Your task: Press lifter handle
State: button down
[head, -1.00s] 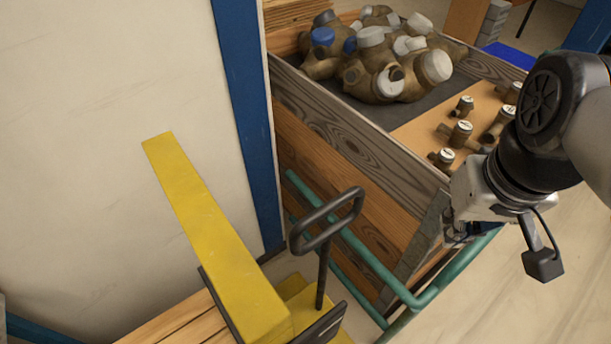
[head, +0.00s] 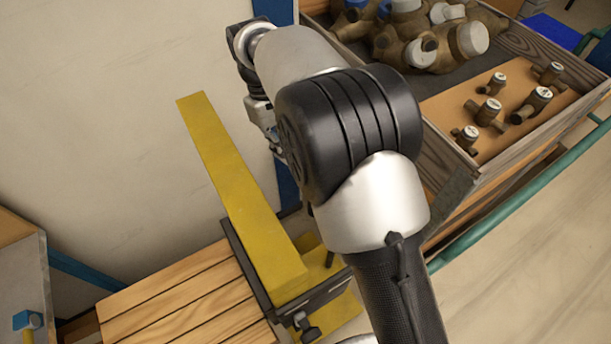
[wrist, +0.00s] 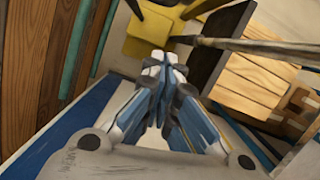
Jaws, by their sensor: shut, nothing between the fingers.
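The lifter shows in the head view as a long yellow beam (head: 240,190) over a dark bracket, beside wooden slats (head: 185,305). Its black loop handle is hidden behind my arm in this view. My gripper (head: 275,140) is partly hidden there, to the right of the beam and near the blue post. In the wrist view my gripper (wrist: 155,65) is shut and empty. Its tips lie just below a yellow part (wrist: 155,35) in the picture.
A wooden crate with brass meter bodies (head: 440,40) and small fittings (head: 490,112) stands at the upper right, with a teal rail (head: 520,195) along it. A pale wall panel (head: 130,120) stands at left. The floor at lower right is clear.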

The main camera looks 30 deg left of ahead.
jog(key=shift+s+a+f, duration=0.1)
jog(key=shift+a+f, duration=0.05)
jog(key=shift+f, duration=0.05)
jog(key=s+d+f+b, duration=0.1)
jog(key=d+f+b, duration=0.2)
jog(key=d+f, duration=0.3)
notch_tip(320, 180, down, 4)
jog(key=shift+s+r, duration=0.15)
jog(key=shift+s, duration=0.25)
jog(key=shift+d, duration=0.1)
dwell(0.3)
